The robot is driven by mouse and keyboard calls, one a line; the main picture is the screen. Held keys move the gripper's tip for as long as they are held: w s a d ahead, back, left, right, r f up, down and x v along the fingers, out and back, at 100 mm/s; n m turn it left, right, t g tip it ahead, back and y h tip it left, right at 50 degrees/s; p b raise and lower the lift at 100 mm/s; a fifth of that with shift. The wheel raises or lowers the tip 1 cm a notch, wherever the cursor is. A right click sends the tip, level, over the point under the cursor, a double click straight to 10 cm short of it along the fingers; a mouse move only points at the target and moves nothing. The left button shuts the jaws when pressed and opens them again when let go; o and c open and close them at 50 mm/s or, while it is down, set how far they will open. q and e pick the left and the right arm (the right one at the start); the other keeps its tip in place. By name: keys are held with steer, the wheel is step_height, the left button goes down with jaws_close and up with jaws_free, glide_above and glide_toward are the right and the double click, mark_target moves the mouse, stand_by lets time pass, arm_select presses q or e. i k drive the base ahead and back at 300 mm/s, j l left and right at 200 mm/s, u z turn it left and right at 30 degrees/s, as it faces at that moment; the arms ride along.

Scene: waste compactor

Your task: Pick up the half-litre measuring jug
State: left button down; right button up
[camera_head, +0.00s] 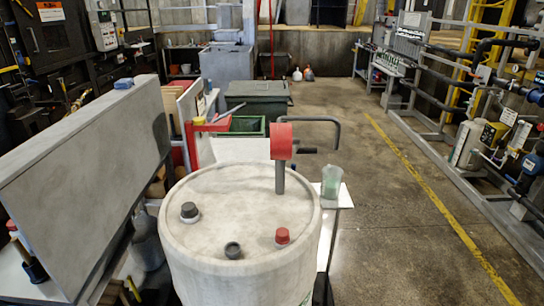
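A translucent measuring jug (331,182) with a greenish tint stands upright on a narrow white surface (344,201), just behind and to the right of a large whitish drum. Its markings are too small to read, so I cannot confirm its size. Nothing is seen holding it. Neither of my grippers is in view.
The drum (240,235) fills the near middle, with several caps and a red-headed pump (281,142) on top. The pump's dark bent handle reaches close above the jug. A grey panel (90,170) stands at the left. Floor (410,240) to the right is clear.

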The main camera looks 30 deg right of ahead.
mark_target(331, 180)
steer(key=z, duration=1.35)
steer(key=l+z, duration=0.15)
steer(key=z, duration=0.15)
steer(key=i+l+z, duration=0.35)
steer(key=l, duration=0.4)
steer(key=i+l+z, duration=0.35)
steer(key=l, duration=0.3)
steer(key=i+l+z, duration=0.4)
steer(key=i+l+u, duration=0.1)
steer(key=i+u, duration=0.2)
steer(key=i+l+u, duration=0.3)
steer(key=i, duration=0.25)
steer(key=i+l+u, duration=0.2)
steer(key=i+u, duration=0.15)
steer(key=i+j+u, duration=0.15)
steer(key=i+u, duration=0.25)
steer(key=i, duration=0.3)
steer(key=i+l+u, duration=0.1)
steer(key=i+u, duration=0.35)
steer(key=i, duration=0.3)
steer(key=i+u, duration=0.15)
steer(key=i, duration=0.35)
steer(key=i+l+u, duration=0.1)
steer(key=i, duration=0.45)
steer(key=i+l+u, duration=0.15)
steer(key=i, duration=0.35)
